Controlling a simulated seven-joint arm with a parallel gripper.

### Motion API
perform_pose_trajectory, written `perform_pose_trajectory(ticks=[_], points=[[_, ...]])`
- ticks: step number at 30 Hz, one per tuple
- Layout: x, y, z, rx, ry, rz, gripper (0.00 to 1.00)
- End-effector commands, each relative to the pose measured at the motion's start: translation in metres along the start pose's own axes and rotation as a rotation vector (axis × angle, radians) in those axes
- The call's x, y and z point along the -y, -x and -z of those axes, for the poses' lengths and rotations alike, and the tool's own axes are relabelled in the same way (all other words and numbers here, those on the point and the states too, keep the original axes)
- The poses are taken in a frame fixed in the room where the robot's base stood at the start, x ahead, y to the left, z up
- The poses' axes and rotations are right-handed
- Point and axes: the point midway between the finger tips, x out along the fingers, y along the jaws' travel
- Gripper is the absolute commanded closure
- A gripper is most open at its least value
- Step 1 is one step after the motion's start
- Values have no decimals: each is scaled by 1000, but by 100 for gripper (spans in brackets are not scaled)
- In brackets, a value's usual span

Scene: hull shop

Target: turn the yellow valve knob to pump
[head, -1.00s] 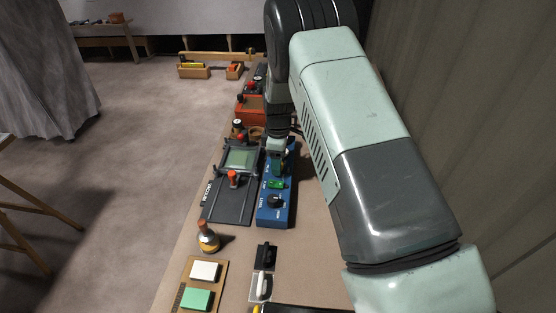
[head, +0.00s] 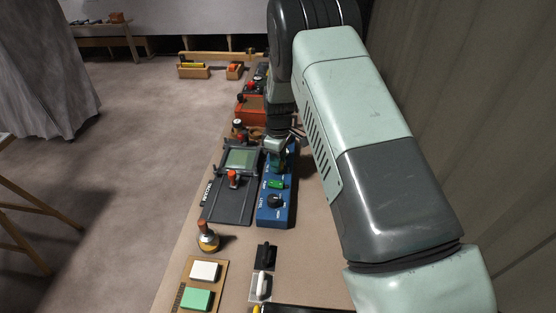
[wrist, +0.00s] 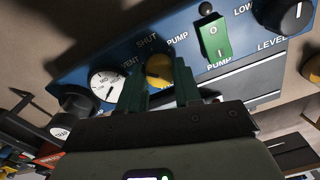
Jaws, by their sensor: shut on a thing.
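The yellow valve knob (wrist: 158,69) is on a blue control box (wrist: 95,50), between printed SHUT, VENT and PUMP labels in the wrist view. My gripper (wrist: 160,82) is shut on the knob, one green finger on each side. The fingers hide part of the knob, and I cannot tell which label its pointer faces. In the head view my gripper (head: 279,163) is over the far end of the blue box (head: 277,214), and the knob is hidden there.
The box also carries a white gauge (wrist: 106,86), a green pump switch (wrist: 214,42) and a black level knob (wrist: 290,12).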

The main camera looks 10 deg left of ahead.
Motion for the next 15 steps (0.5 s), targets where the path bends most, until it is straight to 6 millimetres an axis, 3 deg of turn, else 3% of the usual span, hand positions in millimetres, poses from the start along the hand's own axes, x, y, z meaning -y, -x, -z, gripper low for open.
perform_pose_trajectory(ticks=[15], points=[[0, 0, 0, -12, -488, 0, 97]])
